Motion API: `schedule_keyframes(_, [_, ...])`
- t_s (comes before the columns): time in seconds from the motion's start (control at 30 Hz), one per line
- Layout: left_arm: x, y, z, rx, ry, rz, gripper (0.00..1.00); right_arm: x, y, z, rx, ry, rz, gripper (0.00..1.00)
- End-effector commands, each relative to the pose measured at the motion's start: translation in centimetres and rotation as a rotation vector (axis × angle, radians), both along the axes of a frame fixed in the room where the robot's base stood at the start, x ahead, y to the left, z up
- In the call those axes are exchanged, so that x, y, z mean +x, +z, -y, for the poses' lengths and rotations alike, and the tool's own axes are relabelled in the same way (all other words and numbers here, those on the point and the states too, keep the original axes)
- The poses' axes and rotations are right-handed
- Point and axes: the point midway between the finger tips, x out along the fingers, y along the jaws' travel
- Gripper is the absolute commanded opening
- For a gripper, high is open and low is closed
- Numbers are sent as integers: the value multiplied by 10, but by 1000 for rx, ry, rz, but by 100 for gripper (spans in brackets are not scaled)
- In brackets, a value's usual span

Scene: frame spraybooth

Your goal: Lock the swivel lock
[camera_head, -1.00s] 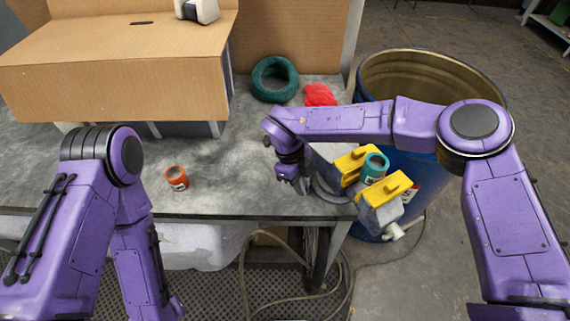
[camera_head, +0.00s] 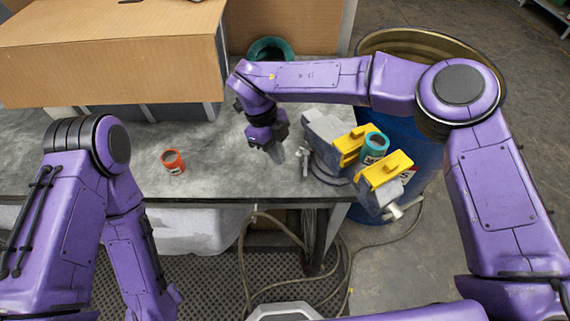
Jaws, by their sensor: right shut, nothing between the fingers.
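A grey bench vise (camera_head: 325,130) with yellow jaw covers (camera_head: 385,168) stands at the right front corner of the workbench. A teal can (camera_head: 374,148) sits between its jaws. A small light grey lever (camera_head: 304,160), apparently the swivel lock, shows at the left side of the vise's round base (camera_head: 328,174). My right gripper (camera_head: 276,154) points down just left of this lever, shut and empty. I cannot tell whether it touches the lever. My left arm hangs at the left, and its gripper is out of view below.
An orange-red can (camera_head: 173,161) stands on the grey workbench (camera_head: 220,172), left of my right gripper. A cardboard box (camera_head: 110,60) is at the back left. A teal ring (camera_head: 270,48) lies behind my right arm. A blue drum (camera_head: 405,130) stands right of the bench.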

Motion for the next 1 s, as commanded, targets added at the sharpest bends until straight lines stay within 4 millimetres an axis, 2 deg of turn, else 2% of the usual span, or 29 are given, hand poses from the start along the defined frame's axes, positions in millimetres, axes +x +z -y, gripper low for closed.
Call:
schedule_keyframes(0.03, [0,-8,0,0,0,0,0,1,8,-4,1,1,5,0])
schedule_keyframes(0.13, [0,-12,0,0,0,0,0,2,27,-10,1,2,4,0])
schedule_keyframes(0.3, [0,-14,0,0,0,0,0,2,46,-15,0,3,2,0])
schedule_keyframes(1.0, [0,-14,0,0,0,0,0,2,49,-16,1,4,0,0])
